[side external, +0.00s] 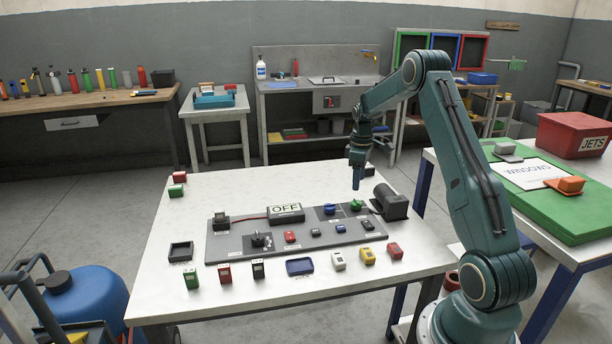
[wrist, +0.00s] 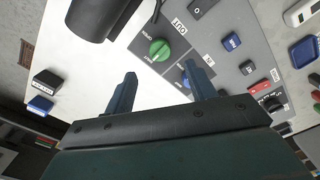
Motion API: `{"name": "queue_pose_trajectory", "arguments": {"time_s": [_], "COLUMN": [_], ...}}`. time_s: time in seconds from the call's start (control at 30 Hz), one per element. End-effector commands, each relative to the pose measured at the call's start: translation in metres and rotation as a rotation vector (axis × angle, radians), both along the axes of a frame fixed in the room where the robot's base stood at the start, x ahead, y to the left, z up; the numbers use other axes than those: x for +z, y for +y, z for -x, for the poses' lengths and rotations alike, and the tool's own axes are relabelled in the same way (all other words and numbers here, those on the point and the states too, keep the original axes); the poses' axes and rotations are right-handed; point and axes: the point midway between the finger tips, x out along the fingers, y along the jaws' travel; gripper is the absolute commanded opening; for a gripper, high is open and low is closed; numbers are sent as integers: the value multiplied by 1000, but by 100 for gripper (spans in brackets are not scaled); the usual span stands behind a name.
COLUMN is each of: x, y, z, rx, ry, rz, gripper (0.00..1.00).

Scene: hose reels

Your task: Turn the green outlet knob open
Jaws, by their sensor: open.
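The green outlet knob (side external: 356,204) sits on the grey panel (side external: 222,246) at its back right, beside a dark cylinder. In the wrist view the green knob (wrist: 159,50) is round with a ridge across it, by a label reading OUT. My gripper (side external: 356,187) points down just above the knob and appears apart from it. In the wrist view its two fingers (wrist: 158,88) are spread with nothing between them, and the knob lies beyond the fingertips. A blue knob (side external: 330,209) sits left of the green one and is partly hidden by a finger in the wrist view.
The dark cylinder (side external: 390,203) stands close to the right of the green knob. Several small coloured blocks and a blue tray (side external: 300,267) line the white table's front.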

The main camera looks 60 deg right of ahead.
Motion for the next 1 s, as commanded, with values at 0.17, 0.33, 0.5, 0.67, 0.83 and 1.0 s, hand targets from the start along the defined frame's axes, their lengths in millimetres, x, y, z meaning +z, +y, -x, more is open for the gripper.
{"name": "queue_pose_trajectory", "arguments": {"time_s": [0.17, 0.33, 0.5, 0.67, 0.83, 1.0], "x": [-29, -54, -71, -80, -82, -81], "y": [1, 0, 0, 0, 0, 0], "z": [1, 0, 0, 0, 0, 0], "rx": [0, 0, 0, 0, 0, 0], "ry": [3, 1, 0, 0, 0, 0], "rz": [-3, -2, -1, 0, 0, 0], "gripper": [56, 56, 56, 56, 56, 54]}}
